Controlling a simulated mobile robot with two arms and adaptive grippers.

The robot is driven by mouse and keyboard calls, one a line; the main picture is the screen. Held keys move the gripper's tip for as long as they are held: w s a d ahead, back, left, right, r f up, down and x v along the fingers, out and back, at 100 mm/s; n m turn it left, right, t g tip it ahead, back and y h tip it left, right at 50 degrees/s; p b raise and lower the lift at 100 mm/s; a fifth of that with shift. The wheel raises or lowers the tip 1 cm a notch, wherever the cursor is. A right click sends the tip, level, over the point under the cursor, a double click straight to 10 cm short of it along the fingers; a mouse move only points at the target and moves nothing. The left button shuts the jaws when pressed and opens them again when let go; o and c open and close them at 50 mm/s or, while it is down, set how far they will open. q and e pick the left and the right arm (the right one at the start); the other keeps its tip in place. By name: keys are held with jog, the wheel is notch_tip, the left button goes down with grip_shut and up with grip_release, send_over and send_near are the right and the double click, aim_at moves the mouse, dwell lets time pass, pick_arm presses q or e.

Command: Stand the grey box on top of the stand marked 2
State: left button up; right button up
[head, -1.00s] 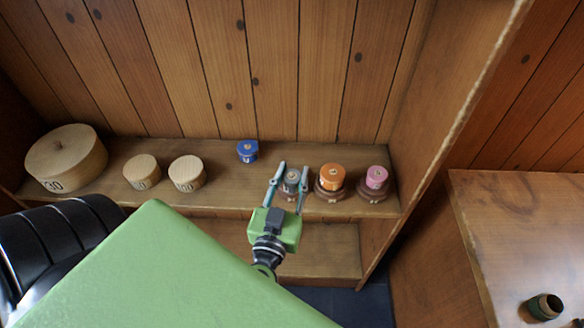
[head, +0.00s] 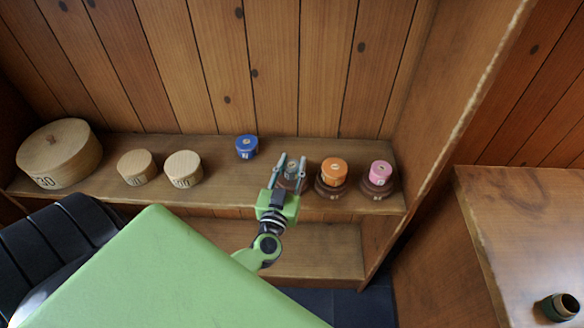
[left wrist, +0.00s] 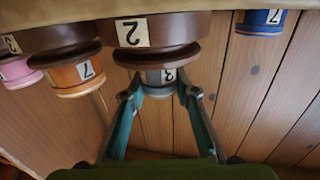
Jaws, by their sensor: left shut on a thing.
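The grey box (head: 292,171) is a small grey cylinder with a label, partly hidden between the fingers. My left gripper (head: 289,167) is shut on it, one finger on each side. In the left wrist view, which is upside down, the fingers (left wrist: 160,92) flank the grey box (left wrist: 158,77). The stand marked 2 (left wrist: 172,30) is a dark brown turned spool with a white label. The grey box is right over its upper flange; I cannot tell whether they touch. My right gripper is not in view.
An orange box (head: 334,170) and a pink box (head: 380,171) sit on brown stands to the right. A blue box (head: 247,146) and several pale round wooden boxes, one large (head: 65,155), are on the shelf (head: 222,185) to the left. A wooden side wall closes the right end.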

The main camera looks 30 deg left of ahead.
pick_arm(q)
jog(key=shift+f, duration=0.1)
jog(key=o, duration=0.9)
jog(key=shift+r, duration=0.25)
jog(key=b+v, duration=0.1)
jog(key=v, duration=1.1)
jog(key=shift+d+f, duration=0.1)
